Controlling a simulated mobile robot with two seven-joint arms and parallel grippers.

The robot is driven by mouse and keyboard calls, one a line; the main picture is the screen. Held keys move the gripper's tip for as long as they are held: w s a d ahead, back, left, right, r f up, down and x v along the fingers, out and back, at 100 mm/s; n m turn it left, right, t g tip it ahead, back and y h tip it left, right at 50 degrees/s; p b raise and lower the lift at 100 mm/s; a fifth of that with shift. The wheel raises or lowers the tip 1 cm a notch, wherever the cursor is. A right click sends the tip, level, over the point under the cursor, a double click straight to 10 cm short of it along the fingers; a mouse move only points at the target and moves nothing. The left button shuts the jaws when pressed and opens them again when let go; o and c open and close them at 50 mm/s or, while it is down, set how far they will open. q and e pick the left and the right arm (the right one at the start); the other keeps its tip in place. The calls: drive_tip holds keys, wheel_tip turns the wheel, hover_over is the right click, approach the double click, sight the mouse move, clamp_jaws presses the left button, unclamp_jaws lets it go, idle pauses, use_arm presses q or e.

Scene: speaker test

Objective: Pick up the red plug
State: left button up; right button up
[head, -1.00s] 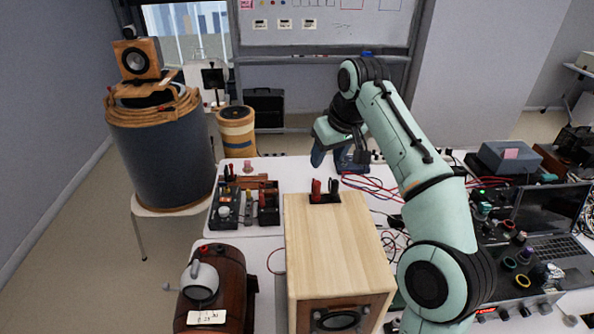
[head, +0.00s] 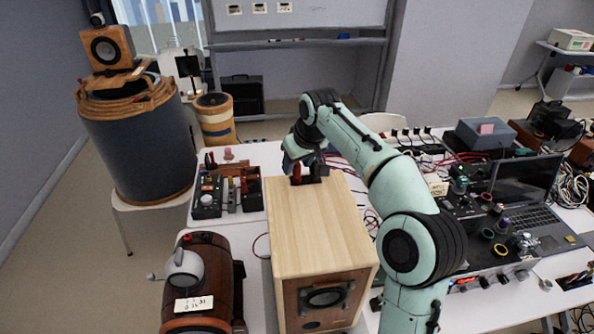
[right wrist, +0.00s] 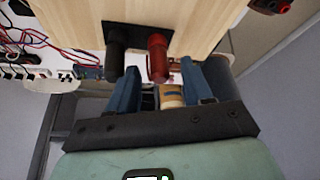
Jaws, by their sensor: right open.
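The red plug (head: 296,174) stands beside a black plug (right wrist: 116,54) on a black plate (right wrist: 137,35) at the far end of the wooden speaker box (head: 320,225). In the right wrist view the red plug (right wrist: 157,57) shows with its free end between the two blue fingertips. My right gripper (right wrist: 160,72) is open, with a gap on each side of the red plug. The black plug lies just outside one finger. In the head view my right gripper (head: 303,158) is at the plugs, partly hidden by its own wrist. My left gripper is not in view.
An open parts tray (head: 228,200) lies left of the box. A brown rounded case (head: 200,285) stands at the front left. A laptop (head: 525,190) and electronics with cables crowd the right side. A large drum (head: 140,145) stands at the back left.

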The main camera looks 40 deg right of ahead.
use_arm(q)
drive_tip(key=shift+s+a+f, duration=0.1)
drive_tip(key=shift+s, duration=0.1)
use_arm(e)
drive_tip(key=shift+s+a+f, duration=0.1)
drive_tip(key=shift+a+f, duration=0.05)
drive_tip(key=shift+f, duration=0.65)
drive_tip(key=shift+d+f, duration=0.1)
drive_tip(key=shift+d, duration=0.1)
clamp_jaws()
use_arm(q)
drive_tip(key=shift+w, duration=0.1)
use_arm(e)
drive_tip(key=shift+w, duration=0.2)
drive_tip(key=shift+w+r, duration=0.1)
drive_tip(key=shift+r, duration=0.55)
wheel_tip(320, 180, up, 2)
drive_tip(key=shift+r+p, duration=0.25)
drive_tip(key=shift+p, duration=0.25)
wheel_tip(320, 180, up, 5)
drive_tip(key=shift+f, duration=0.1)
drive_tip(key=shift+r, duration=0.65)
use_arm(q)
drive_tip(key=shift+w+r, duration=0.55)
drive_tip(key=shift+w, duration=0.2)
use_arm(e)
drive_tip(key=shift+r, duration=0.35)
